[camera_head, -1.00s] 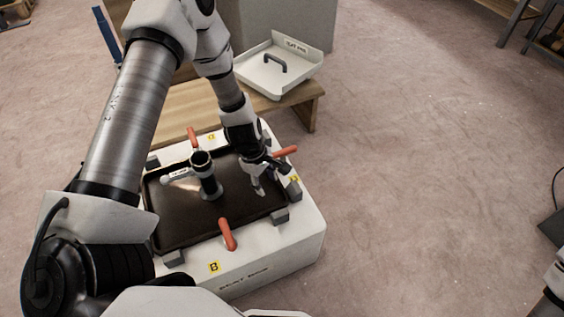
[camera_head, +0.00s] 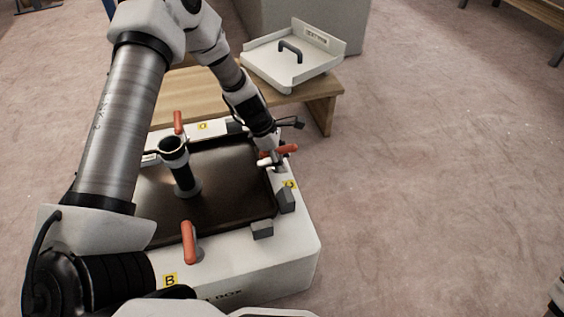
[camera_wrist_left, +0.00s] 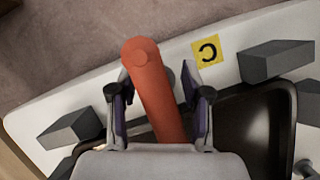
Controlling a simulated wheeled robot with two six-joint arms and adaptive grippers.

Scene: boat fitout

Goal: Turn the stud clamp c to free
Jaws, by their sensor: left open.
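Stud clamp c is an orange lever on the right rim of the white box; its handle (camera_head: 287,150) shows in the head view beside a yellow label (camera_head: 289,184). In the left wrist view the handle (camera_wrist_left: 147,75) lies between the fingers, slightly tilted, near the yellow C label (camera_wrist_left: 207,51). My left gripper (camera_head: 273,161) is at the handle, partly covering it in the head view. In the left wrist view my left gripper (camera_wrist_left: 159,108) is open, with a finger on each side of the lever and visible gaps. My right gripper is not in view.
A dark hatch panel with an upright black handle post (camera_head: 178,165) fills the white box (camera_head: 270,265). Other orange levers stand near label B (camera_head: 190,243) and label D (camera_head: 178,122). Grey blocks (camera_head: 262,229) sit around the rim. A white tray (camera_head: 290,65) rests on the wooden bench.

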